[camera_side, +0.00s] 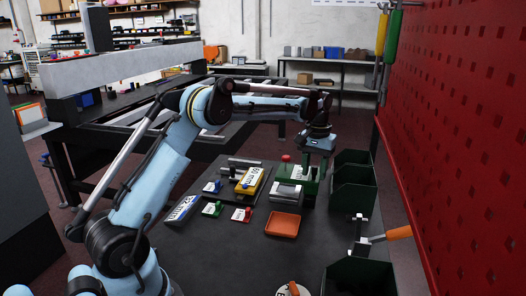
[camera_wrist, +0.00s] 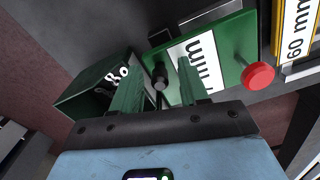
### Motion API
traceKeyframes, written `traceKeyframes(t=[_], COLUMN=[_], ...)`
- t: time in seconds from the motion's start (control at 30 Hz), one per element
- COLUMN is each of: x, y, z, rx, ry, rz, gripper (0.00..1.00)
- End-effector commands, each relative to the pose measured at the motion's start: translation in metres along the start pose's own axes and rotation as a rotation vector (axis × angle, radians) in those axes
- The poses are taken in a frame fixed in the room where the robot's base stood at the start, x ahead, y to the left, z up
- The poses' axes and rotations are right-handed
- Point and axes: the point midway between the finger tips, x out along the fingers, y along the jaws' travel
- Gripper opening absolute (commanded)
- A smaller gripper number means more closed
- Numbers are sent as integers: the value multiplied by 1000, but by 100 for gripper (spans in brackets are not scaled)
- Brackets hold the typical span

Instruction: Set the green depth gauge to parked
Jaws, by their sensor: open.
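The green depth gauge (camera_wrist: 215,62) is a green plate with a white label ending in "mm" and a red knob (camera_wrist: 258,76) on its right. A small dark knob or post (camera_wrist: 160,78) stands by its left end. My gripper (camera_wrist: 158,82) has its two green fingers apart, with this post showing between them. I cannot tell whether the fingers touch it. In the side view the gauge (camera_side: 312,172) is at the back right of the dark table, and my gripper (camera_side: 316,153) is just above it, hiding part of it.
Dark green bins (camera_side: 353,190) stand close on the right; one bin (camera_wrist: 92,92) shows in the wrist view. The table's front middle is mostly clear.

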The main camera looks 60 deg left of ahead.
Motion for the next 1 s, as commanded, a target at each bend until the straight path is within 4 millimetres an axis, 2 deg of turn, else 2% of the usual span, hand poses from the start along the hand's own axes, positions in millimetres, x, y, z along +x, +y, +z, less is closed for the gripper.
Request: traceKeyframes(t=[0.3, 0.6, 1.0], x=[2, 2, 2], y=[0, 0, -1], z=[0, 0, -6], rx=[0, 0, -1], ry=[0, 0, 0], rz=[0, 0, 0], gripper=[44, 0, 0])
